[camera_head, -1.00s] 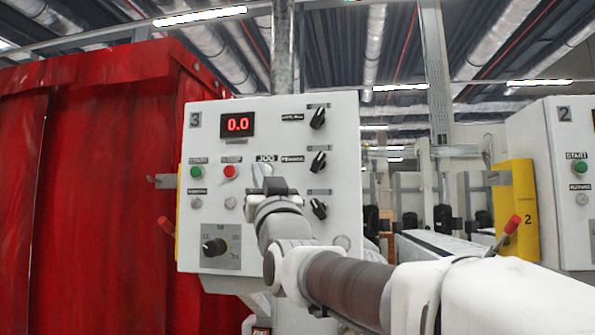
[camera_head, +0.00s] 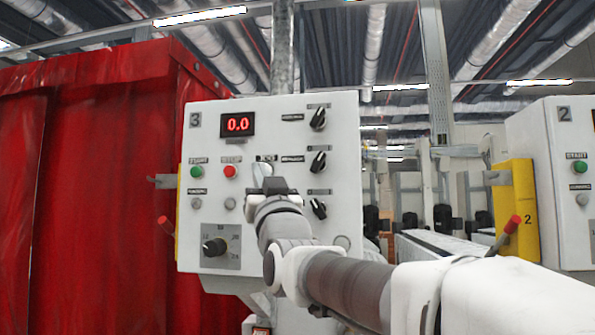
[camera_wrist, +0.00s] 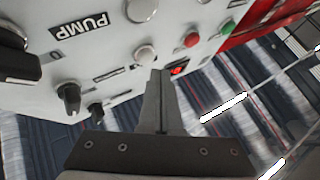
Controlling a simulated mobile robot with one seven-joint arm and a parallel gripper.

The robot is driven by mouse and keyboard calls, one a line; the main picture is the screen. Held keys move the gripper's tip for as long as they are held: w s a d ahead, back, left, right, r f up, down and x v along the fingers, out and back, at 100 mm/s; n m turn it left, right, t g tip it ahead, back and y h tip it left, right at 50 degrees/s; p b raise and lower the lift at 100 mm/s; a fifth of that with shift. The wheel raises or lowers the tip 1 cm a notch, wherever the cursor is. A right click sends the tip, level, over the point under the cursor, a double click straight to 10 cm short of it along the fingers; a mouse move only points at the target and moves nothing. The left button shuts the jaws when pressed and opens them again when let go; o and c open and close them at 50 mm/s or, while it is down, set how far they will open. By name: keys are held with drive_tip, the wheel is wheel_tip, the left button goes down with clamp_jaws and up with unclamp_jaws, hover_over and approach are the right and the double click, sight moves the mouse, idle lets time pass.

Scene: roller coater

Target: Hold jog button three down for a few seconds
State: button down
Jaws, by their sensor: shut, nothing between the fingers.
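The control panel marked 3 (camera_head: 340,190) is white, with its display reading 0.0. My gripper (camera_head: 264,176) is up against its middle, right of the red button, and hides most of the jog button in the head view. In the wrist view the picture is turned about upside down. The pale round jog button (camera_wrist: 145,52) is there beside the tips of my gripper (camera_wrist: 159,72). The fingers are closed together and hold nothing. I cannot tell whether the tips touch the button or whether it is pressed in.
The green button (camera_head: 196,172) and red button (camera_head: 230,171) are left of my gripper. Black rotary knobs (camera_head: 318,162) stand to its right, and a dial (camera_head: 214,247) is at lower left. A red curtain (camera_head: 90,190) hangs left of the panel. Panel 2 (camera_head: 575,180) is far right.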

drive_tip(key=shift+w, duration=0.1)
drive_tip(key=shift+w, duration=0.35)
drive_tip(key=shift+w+d+b, duration=0.15)
drive_tip(key=shift+w+b, duration=0.15)
drive_tip(key=shift+w, duration=0.2)
idle(2.2)
drive_tip(key=shift+s+f, duration=0.1)
idle(2.8)
drive_tip(key=shift+s+b, duration=0.75)
drive_tip(key=shift+s, duration=0.05)
drive_tip(key=shift+s+a+b, duration=0.25)
drive_tip(key=shift+s+b, duration=0.45)
drive_tip(key=shift+s, duration=0.55)
drive_tip(key=shift+s+a+b, duration=0.25)
drive_tip(key=shift+s+b, duration=0.45)
drive_tip(key=shift+s, duration=0.55)
